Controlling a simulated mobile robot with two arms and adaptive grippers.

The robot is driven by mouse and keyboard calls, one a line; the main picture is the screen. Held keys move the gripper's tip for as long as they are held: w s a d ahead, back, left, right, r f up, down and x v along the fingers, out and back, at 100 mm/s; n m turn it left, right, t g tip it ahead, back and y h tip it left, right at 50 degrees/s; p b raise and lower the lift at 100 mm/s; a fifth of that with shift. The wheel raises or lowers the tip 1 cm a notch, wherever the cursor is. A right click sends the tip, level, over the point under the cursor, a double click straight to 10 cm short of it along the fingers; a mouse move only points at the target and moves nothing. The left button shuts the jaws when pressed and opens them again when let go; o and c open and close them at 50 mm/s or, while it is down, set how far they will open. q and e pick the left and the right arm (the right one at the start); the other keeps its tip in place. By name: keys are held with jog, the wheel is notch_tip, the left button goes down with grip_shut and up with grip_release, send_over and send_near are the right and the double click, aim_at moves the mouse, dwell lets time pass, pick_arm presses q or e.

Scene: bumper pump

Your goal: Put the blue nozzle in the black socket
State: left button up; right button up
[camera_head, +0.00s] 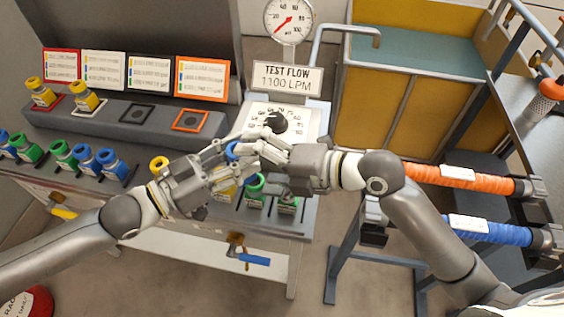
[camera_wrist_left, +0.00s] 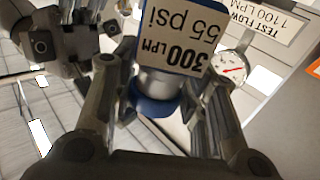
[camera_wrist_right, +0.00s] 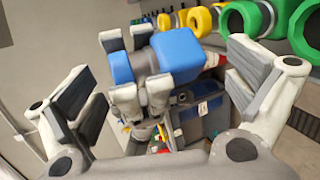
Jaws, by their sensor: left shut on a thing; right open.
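The blue nozzle (camera_head: 232,150) is held in the air above the bench's right part. It is partly hidden by both grippers in the head view. My left gripper (camera_wrist_left: 160,105) is shut on it; its label reads 300 LPM 55 psi. In the right wrist view the nozzle (camera_wrist_right: 170,52) sits between the left gripper's fingers. My right gripper (camera_wrist_right: 170,95) is open, with its fingers spread on either side of the nozzle and apart from it. The black socket (camera_head: 137,114) is an empty black-outlined square on the grey ledge.
An empty orange socket (camera_head: 189,121) lies right of the black one. Yellow nozzles (camera_head: 85,97) stand at the red and white sockets. Blue and green nozzles (camera_head: 62,154) line the bench front. A dial panel (camera_head: 290,118) and the test flow sign (camera_head: 287,77) stand behind the grippers.

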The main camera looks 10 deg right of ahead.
aim_at(231, 162)
jog(key=v, duration=1.1)
jog(key=shift+d, duration=0.25)
pick_arm(q)
jog(key=shift+r+m+g, duration=0.15)
jog(key=shift+m+g, duration=0.15)
pick_arm(e)
jog(key=shift+s+r, duration=0.1)
jog(key=shift+s, duration=0.05)
pick_arm(q)
jog(key=shift+a+g+h, duration=0.15)
jog(key=shift+g+h, duration=0.15)
jog(key=shift+a+m+g, duration=0.3)
jog(key=shift+s+a+m+g+h, duration=0.15)
jog(key=shift+a+m+g+h, duration=0.35)
jog(key=shift+m+g, duration=0.5)
jog(key=shift+s+a+m+g, duration=0.2)
jog(key=shift+a+m+g, duration=0.15)
jog(key=shift+g, duration=0.45)
jog(key=shift+s+a+m+g, duration=0.2)
jog(key=shift+m+g, duration=0.15)
jog(key=shift+g, duration=0.45)
pick_arm(e)
jog(key=shift+a, duration=0.15)
